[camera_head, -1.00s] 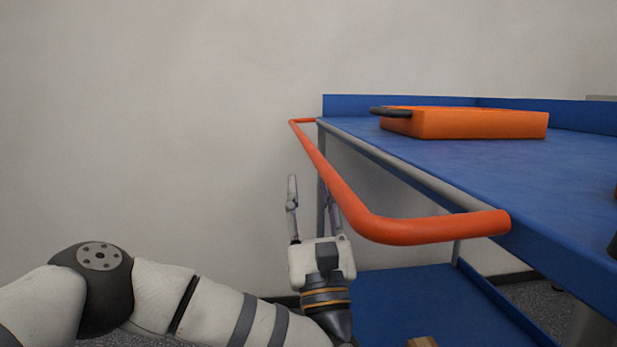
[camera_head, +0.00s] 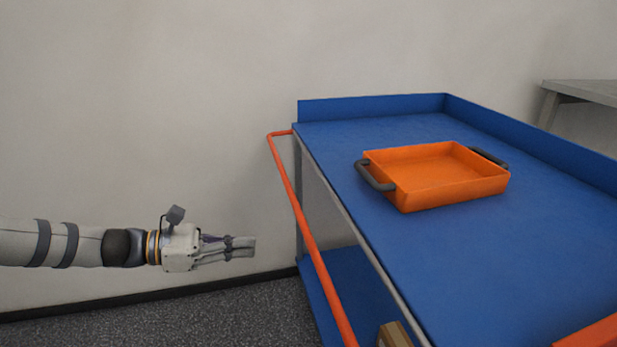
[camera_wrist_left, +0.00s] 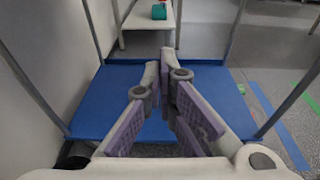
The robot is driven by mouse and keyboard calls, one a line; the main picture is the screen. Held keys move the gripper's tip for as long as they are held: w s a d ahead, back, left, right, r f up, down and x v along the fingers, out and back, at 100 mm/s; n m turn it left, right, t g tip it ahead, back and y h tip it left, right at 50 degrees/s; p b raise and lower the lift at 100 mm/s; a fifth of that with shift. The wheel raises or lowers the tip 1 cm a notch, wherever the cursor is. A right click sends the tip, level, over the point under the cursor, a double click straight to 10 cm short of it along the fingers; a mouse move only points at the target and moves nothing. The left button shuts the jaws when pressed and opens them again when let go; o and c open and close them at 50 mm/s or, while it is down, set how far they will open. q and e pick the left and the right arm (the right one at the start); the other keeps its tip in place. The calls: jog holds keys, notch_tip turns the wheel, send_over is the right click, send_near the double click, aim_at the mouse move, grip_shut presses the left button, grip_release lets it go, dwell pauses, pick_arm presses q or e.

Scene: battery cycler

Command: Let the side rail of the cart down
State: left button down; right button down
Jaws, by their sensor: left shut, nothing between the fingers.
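The cart (camera_head: 325,178) has a blue top with a raised blue rim at the back and right. Its orange side rail (camera_head: 304,225) runs along the left side in the head view, standing out from the top's edge. The rail's far end meets the top's far left corner; its near end is cut off by the frame. My left gripper (camera_head: 250,247) is to the left of the rail, clear of it, lying level and pointing right. It is shut and empty. In the left wrist view, its fingers (camera_wrist_left: 160,75) point toward the cart's lower shelf (camera_wrist_left: 88,100). My right gripper is not in view.
An orange tray (camera_head: 432,178) with dark handles sits on the cart top. Another orange item (camera_head: 590,334) shows at the lower right corner. A brown box (camera_head: 394,335) is low beside the cart top. A wall stands behind; the floor left of the cart is clear.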

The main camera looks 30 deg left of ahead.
pick_arm(q)
jog(key=w+d+r, duration=0.4)
jog(key=w+d, duration=0.2)
jog(key=shift+r+h+b, duration=0.35)
jog(key=shift+h+b, duration=0.05)
jog(key=shift+b, duration=0.05)
